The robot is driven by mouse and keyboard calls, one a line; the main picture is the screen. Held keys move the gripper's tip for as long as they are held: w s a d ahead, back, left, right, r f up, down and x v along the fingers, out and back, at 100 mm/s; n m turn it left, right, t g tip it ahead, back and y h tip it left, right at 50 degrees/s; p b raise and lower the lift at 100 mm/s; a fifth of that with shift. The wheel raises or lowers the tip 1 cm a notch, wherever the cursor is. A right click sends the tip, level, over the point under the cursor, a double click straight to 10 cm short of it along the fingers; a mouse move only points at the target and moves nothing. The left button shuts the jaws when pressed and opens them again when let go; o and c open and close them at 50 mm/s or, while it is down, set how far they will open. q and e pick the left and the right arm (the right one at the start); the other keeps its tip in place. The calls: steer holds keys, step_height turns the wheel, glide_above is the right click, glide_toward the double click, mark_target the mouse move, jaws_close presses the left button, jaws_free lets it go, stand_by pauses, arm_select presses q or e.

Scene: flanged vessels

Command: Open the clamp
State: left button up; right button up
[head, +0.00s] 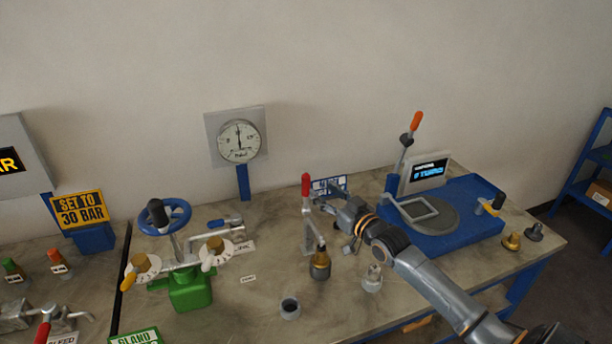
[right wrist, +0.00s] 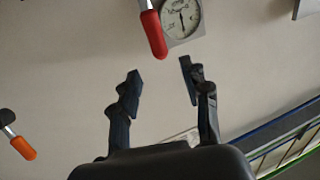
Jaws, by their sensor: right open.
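A metal clamp (head: 309,228) with an upright red handle (head: 306,186) stands near the middle of the bench. A dark and brass fitting (head: 320,262) stands at its front, by the lower end of its arm. My right gripper (head: 325,194) is open and empty, just right of the red handle. In the right wrist view, the red handle (right wrist: 153,34) shows above the gap between the open fingers (right wrist: 160,76), and I see no contact. My left gripper is not in view.
A blue fixture (head: 478,232) with an orange-handled lever (head: 416,122) stands to the right. A green valve body (head: 190,290) with a blue handwheel (head: 180,214) is to the left. Small fittings (head: 290,307) (head: 372,279) stand in front. A gauge (head: 239,140) is behind.

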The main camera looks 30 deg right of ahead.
mark_target(309, 180)
steer(key=w+p, duration=0.1)
steer(key=w, duration=0.8)
steer(key=shift+a, duration=0.1)
jaws_close()
